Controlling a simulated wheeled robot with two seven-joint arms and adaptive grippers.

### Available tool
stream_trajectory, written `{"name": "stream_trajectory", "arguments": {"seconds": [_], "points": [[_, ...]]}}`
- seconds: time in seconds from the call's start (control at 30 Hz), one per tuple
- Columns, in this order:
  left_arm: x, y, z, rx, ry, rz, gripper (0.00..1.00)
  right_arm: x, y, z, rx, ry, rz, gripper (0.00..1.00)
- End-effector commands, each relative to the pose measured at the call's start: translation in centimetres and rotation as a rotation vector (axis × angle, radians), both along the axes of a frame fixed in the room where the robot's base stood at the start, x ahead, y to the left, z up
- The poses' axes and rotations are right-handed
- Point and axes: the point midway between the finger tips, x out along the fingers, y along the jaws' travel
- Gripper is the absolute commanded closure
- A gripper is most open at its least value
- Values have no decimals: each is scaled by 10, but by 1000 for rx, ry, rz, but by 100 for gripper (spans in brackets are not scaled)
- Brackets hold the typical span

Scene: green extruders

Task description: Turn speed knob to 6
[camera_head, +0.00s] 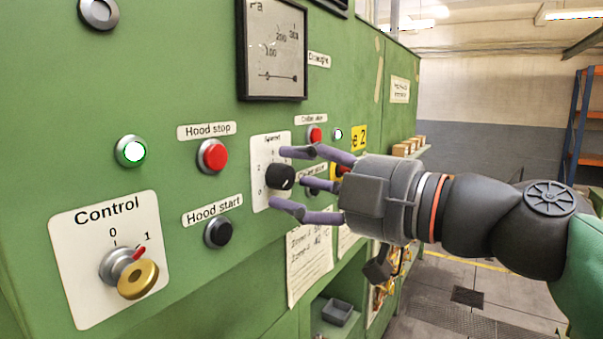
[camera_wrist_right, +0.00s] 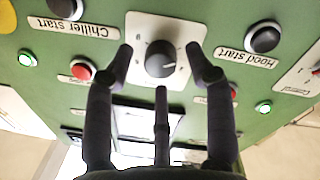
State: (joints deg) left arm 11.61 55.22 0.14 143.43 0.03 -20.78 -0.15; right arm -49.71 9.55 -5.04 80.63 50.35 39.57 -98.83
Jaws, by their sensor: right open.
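The speed knob (camera_head: 280,177) is a round black knob with a white pointer line, on a white plate (camera_head: 268,146) with a number scale on the green panel. I cannot read the exact number it points at. It also shows in the right wrist view (camera_wrist_right: 160,59), where the picture is upside down. My right gripper (camera_head: 284,178) is open, its purple-grey fingers spread around the knob. In the right wrist view the gripper (camera_wrist_right: 160,58) has fingers on either side of the knob and one below it, with gaps between. My left gripper is not in view.
A red hood stop button (camera_head: 212,156) and a black hood start button (camera_head: 218,233) sit left of the knob. The control switch (camera_head: 128,269) is at lower left. A pressure gauge (camera_head: 273,50) is above. In the right wrist view, a red button (camera_wrist_right: 81,71) lies beside the fingers.

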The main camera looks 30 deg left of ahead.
Motion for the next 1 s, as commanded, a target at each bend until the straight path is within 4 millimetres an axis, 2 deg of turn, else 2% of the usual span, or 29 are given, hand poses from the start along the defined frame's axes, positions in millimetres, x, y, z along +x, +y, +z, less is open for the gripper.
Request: {"name": "stream_trajectory", "arguments": {"seconds": [0.27,0.47,0.77,1.0], "points": [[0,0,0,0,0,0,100,0,1,0,1,0,-1,45],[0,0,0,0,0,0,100,0,1,0,0,0,0,99],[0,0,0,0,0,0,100,0,1,0,1,14,0,100],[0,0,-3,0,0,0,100,0,2,-1,8,112,2,100]]}}
